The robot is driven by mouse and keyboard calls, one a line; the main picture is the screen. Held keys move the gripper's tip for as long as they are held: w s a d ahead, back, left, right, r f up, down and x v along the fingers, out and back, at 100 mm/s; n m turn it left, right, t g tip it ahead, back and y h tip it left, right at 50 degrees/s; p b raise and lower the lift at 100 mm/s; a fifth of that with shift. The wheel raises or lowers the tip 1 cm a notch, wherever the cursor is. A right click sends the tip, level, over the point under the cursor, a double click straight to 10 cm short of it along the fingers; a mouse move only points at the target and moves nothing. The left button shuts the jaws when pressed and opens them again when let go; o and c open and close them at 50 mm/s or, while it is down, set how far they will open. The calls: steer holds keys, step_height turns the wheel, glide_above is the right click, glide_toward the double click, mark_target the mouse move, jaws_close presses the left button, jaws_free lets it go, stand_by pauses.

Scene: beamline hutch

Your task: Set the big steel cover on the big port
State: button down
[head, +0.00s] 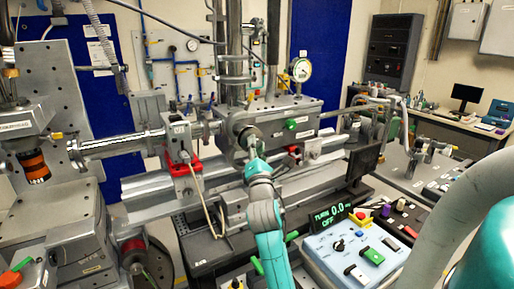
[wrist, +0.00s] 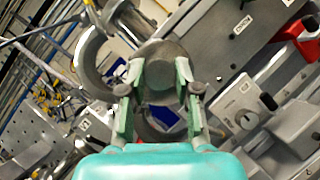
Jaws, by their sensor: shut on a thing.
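My gripper (wrist: 160,78) is shut on a round grey steel cover (wrist: 162,52), with a green-padded finger on either side of it. In the head view my gripper (head: 254,152) is at the front of the steel chamber, and the cover (head: 248,134) shows as a small dark disc at its tip. The big port (head: 231,127) appears as a round flange on the chamber, just behind and left of the cover. In the wrist view a thick grey ring (wrist: 88,62) curves behind the cover, offset to the left, and seems to be the port rim. Whether cover and port touch, I cannot tell.
The chamber (head: 298,120) has a green knob (head: 291,124) on its front. Red clamps (head: 180,166) sit on the rail below. A horizontal steel tube (head: 120,142) lies to the left. A control box (head: 355,250) with a green display stands at the front right.

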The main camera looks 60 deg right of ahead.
steer(key=shift+w, duration=0.1)
steer(key=c, duration=0.7)
jaws_free()
steer(key=shift+c, duration=0.2)
steer(key=v, duration=1.2)
